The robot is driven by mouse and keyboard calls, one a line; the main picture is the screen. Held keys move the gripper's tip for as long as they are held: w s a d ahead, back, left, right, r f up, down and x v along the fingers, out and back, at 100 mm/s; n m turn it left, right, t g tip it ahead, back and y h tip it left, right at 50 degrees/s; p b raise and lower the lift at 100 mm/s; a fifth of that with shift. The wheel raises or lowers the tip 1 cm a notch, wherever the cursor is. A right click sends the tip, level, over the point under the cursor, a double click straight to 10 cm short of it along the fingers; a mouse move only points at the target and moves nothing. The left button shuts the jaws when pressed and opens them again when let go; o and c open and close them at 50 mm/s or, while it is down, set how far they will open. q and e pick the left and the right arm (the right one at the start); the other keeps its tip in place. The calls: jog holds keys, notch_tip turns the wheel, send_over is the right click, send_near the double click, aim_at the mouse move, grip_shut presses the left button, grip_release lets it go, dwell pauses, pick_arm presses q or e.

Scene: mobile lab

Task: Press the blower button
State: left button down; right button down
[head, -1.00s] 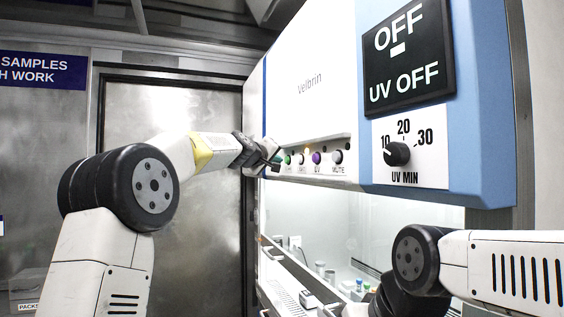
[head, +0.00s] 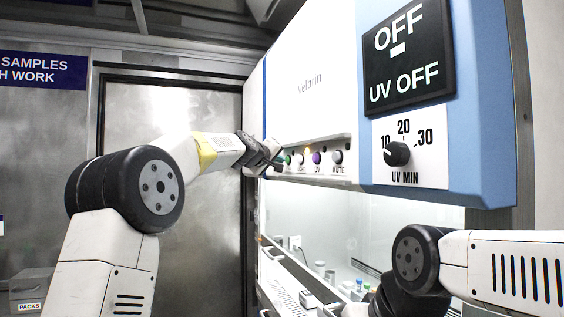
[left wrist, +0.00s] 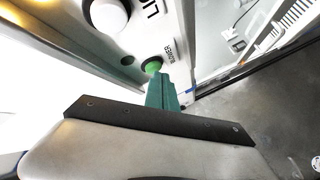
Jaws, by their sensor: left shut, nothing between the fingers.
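The blower button is a green round button (left wrist: 152,66) with the label BLOWER beside it in the left wrist view. In the head view it shows as a green button (head: 287,159) at the left end of the cabinet's button row. My left gripper (head: 279,161) is shut and empty, its tip right at this button. In the left wrist view its teal fingers (left wrist: 162,92) reach up to the button's lower edge and partly cover it. I cannot tell whether they touch or push it. My right gripper is out of view.
A UV timer knob (head: 397,154) and a UV OFF display (head: 408,55) are farther right. The lit cabinet interior (head: 320,225) lies below.

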pick_arm(q)
jog(key=shift+d, duration=0.25)
dwell(0.4)
jog(key=shift+s+a, duration=0.25)
jog(key=shift+a, duration=0.6)
jog(key=a, duration=0.1)
jog(key=s+a, duration=0.1)
jog(key=a, duration=0.2)
jog(key=shift+s+a, duration=0.3)
jog(key=shift+a, duration=0.1)
jog(key=shift+s, duration=0.1)
dwell(0.3)
